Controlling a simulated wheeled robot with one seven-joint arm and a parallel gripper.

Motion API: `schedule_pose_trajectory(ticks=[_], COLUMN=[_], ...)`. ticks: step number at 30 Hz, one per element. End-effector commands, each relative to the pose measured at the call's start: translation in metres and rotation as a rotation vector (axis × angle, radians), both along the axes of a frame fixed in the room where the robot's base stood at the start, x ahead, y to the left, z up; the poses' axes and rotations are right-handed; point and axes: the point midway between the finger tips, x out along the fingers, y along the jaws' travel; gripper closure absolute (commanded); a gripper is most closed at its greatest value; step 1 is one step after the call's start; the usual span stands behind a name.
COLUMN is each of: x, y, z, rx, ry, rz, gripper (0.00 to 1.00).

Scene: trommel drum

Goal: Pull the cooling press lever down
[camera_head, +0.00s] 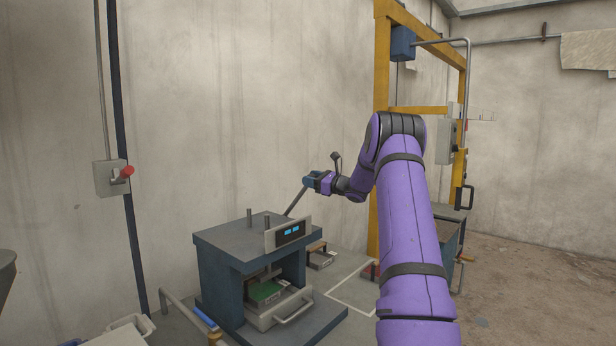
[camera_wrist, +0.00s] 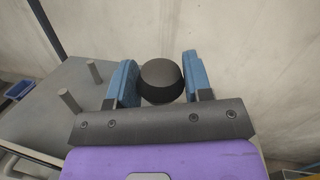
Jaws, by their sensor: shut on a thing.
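My gripper (camera_head: 310,180) is at the upper end of this rod. In the wrist view, a black rounded knob (camera_wrist: 161,80) sits between the two blue fingers of my gripper, which is shut on it. The lever's rod below the knob is hidden in the wrist view.
A grey drawer with a handle (camera_head: 295,308) and a green piece (camera_head: 264,292) are in the press opening. Two short posts stand on the press top. A yellow frame (camera_head: 382,70) stands behind my arm. A wall box with a red handle (camera_head: 122,174) is at left.

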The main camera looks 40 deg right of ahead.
Motion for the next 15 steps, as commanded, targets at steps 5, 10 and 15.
schedule_pose_trajectory(ticks=[5, 10, 15], x=[-0.025, -0.046, -0.061], y=[-0.004, -0.006, -0.006], z=[-0.024, -0.05, -0.074], rx=[0.018, 0.028, 0.027], ry=[-0.131, -0.266, -0.3], rz=[-0.004, -0.005, -0.003], gripper=[0.96, 0.96, 0.96])
